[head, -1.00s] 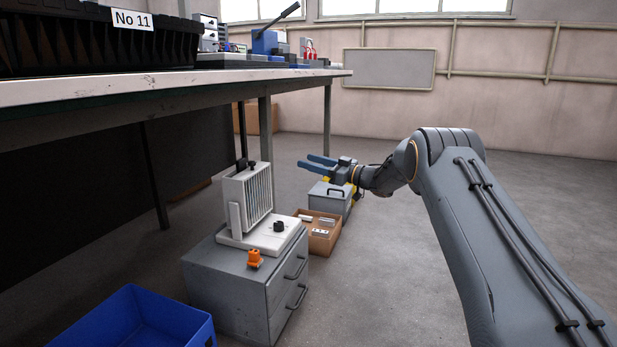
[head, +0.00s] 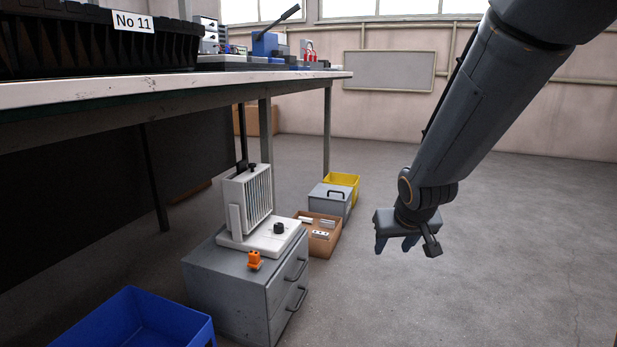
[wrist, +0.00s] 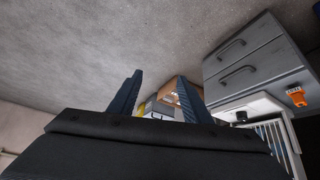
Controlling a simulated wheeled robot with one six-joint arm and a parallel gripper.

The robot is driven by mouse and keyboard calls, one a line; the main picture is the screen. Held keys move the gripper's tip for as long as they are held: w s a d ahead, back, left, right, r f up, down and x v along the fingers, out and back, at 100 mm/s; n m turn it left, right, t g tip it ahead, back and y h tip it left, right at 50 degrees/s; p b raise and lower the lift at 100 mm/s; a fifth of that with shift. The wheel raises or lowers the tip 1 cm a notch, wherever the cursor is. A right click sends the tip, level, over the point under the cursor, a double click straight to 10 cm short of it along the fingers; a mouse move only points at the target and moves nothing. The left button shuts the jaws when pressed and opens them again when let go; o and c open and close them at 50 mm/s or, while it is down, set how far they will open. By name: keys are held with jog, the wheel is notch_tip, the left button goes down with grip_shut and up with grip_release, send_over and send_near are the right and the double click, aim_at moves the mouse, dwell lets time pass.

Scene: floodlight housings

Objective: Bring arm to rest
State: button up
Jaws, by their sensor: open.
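My gripper (head: 396,247) hangs at the right in the head view, fingers pointing down above the open floor, to the right of the drawer cabinet (head: 230,290). In the wrist view the two blue fingers of my gripper (wrist: 160,97) stand apart with nothing between them in their grasp. The white floodlight housing (head: 249,203) stands on a white base on the cabinet, clear of my gripper.
A cardboard box (head: 322,244) with small parts, a grey lidded box (head: 330,200) and a yellow bin (head: 343,181) stand on the floor. A blue bin (head: 130,322) is at front left. The workbench (head: 180,85) spans the left. Floor at right is clear.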

jog(key=s+a+f+g, duration=0.1)
jog(key=s+f+g, duration=0.1)
jog(key=s, duration=0.7)
jog(key=s+f+g, duration=0.2)
jog(key=s, duration=0.8)
jog(key=s+a+r+n+g+y+p, duration=0.1)
jog(key=s+a+r+n+p, duration=0.2)
jog(key=s+a+r+p, duration=0.85)
jog(key=s+a+r+n+g+y+p, duration=0.1)
jog(key=s+a+r+n+g+p, duration=0.15)
jog(key=s+a+r+p, duration=0.9)
jog(key=w+d+r+m+p, duration=0.1)
jog(key=d+r+m+p, duration=0.1)
jog(key=d+r+p, duration=0.5)
jog(key=d+r+m+h+p, duration=0.1)
jog(key=d+r+m+p, duration=0.1)
jog(key=d+r+p, duration=0.6)
jog(key=w+d+r+m+p, duration=0.1)
jog(key=d+r+p, duration=0.7)
jog(key=r+p, duration=0.9)
jog(key=shift+w+m+t+h, duration=0.3)
jog(key=shift+m+t+h, duration=0.15)
jog(key=shift+m, duration=0.1)
